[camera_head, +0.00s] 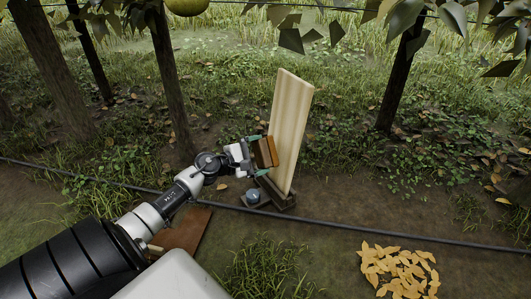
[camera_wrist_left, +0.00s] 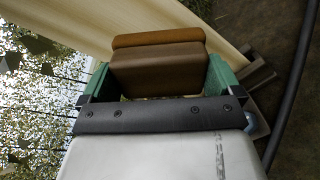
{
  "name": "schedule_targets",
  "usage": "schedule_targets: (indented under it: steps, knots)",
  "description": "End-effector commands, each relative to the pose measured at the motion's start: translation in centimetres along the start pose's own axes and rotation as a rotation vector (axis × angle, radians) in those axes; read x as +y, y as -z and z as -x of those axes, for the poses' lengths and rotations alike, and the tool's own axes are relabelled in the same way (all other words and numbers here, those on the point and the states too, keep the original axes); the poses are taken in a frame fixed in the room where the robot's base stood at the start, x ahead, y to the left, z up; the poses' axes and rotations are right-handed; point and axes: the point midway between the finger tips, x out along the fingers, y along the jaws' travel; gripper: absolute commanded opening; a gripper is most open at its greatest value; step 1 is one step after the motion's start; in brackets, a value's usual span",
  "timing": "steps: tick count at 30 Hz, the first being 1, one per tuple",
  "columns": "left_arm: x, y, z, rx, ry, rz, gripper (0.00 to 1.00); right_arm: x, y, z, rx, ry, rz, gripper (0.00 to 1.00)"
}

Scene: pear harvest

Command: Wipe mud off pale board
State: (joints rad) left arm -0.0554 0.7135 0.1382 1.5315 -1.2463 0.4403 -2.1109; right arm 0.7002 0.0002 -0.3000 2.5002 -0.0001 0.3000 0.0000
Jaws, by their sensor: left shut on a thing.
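The pale board (camera_head: 293,120) stands upright, leaning slightly, in a dark wooden base (camera_head: 283,203). It also shows behind the gripper in the left wrist view (camera_wrist_left: 83,22). My left gripper (camera_head: 257,153) is shut on a brown block-like wiper (camera_head: 267,152) with an orange-brown face layer. In the left wrist view the wiper (camera_wrist_left: 158,70) sits between the green fingers, its face turned to the board. It is at or very near the board's surface; I cannot tell if it touches. No mud shows on the visible part of the board. My right gripper is not in view.
A dark hose or cable (camera_head: 330,230) runs across the ground in front of the board. A small blue-grey round object (camera_head: 252,196) sits beside the base. Yellow leaves (camera_head: 399,270) lie at the lower right. Tree trunks (camera_head: 172,85) stand behind, with foliage hanging above.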

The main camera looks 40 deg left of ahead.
Motion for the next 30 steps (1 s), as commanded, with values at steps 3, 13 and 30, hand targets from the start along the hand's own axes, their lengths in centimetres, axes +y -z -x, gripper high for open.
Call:
schedule_targets:
  steps: [3,13,30]
  knots:
    - [0.1,0.0,0.4,-0.001,0.000,0.000,0.74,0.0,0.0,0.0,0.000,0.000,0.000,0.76]
    - [0.1,0.0,0.7,0.000,-0.001,0.000,0.74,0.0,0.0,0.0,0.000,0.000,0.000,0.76]
    - [0.1,0.0,3.4,-0.001,-0.001,0.000,0.74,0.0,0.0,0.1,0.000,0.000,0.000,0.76]
